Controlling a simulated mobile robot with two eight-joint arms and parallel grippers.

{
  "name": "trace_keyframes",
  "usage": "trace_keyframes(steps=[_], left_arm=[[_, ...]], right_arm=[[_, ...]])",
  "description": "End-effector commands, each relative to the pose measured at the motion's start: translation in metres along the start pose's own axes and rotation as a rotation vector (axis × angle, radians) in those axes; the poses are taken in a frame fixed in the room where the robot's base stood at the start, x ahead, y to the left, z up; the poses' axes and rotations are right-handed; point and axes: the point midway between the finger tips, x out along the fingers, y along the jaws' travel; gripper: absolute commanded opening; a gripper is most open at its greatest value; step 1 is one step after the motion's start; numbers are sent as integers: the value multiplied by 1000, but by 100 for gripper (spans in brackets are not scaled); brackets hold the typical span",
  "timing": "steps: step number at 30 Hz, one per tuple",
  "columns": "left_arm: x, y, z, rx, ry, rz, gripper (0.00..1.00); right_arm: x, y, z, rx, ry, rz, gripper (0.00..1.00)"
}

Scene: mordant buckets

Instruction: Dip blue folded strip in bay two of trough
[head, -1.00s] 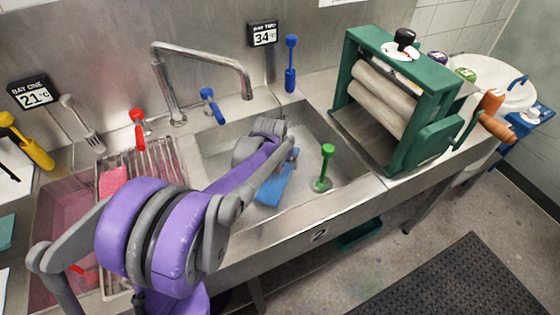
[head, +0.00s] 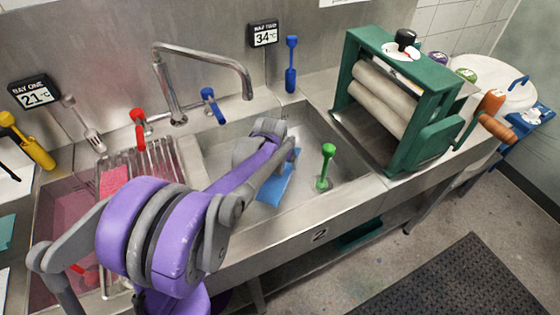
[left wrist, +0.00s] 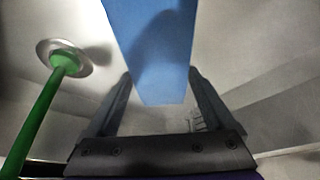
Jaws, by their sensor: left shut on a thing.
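The blue folded strip (head: 279,184) hangs inside bay two of the trough (head: 340,165), under my left arm. In the left wrist view the strip (left wrist: 152,45) lies between the two fingers of my left gripper (left wrist: 161,85), which is shut on it. In the head view my arm hides the gripper and part of the strip. I cannot tell whether the strip touches the basin floor or how deep any liquid is. The bay two display (head: 263,34) reads 34. My right gripper is not in view.
A green plunger-like drain handle (head: 326,165) stands right of the strip; it also shows in the left wrist view (left wrist: 46,100). A faucet (head: 205,58) arches behind. Bay one (head: 60,215) holds pink liquid beside a rack (head: 155,165). A green roller wringer (head: 400,90) stands at right.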

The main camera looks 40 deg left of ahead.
Motion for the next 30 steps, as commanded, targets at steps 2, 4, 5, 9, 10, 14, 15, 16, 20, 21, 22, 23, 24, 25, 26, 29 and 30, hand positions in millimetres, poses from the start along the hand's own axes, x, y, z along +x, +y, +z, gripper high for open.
trace_keyframes(steps=[2, 4, 5, 9, 10, 14, 15, 16, 20, 21, 22, 23, 24, 25, 26, 29, 30], left_arm=[[0, -2, 0, -1, 0, 0, 33], [0, -4, 0, -1, 0, 0, 33], [0, -6, 0, -1, 0, 0, 33], [0, -13, 0, -2, 0, 0, 33], [0, -14, 0, -2, 0, 0, 33], [0, -17, 0, 0, 0, 0, 33], [0, -16, 0, 0, 0, 1, 33], [0, -16, 0, 0, 0, 1, 33], [0, -12, 0, 0, 0, 1, 33], [0, -10, 0, 1, 0, 1, 33], [0, -8, 0, 1, 0, 1, 33], [0, -6, 0, 2, 0, 1, 33], [0, -4, 0, 2, 0, 1, 33], [0, -3, 0, 2, 0, 1, 33], [0, -2, 0, 1, 0, 1, 33], [0, 0, 0, 0, 0, 0, 33], [0, 0, 0, 0, 0, 0, 33]], right_arm=[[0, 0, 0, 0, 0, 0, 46], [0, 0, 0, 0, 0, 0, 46], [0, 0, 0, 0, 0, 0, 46], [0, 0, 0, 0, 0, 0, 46], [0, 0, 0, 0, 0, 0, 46], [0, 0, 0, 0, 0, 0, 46], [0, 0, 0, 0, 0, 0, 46], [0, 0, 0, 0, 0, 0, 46], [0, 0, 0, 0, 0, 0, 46], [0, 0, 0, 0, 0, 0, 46], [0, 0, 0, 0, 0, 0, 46], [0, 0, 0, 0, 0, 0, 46], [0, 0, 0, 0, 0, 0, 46], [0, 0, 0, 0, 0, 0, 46], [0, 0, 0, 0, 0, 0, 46], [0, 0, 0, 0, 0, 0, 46], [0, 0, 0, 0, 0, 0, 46]])
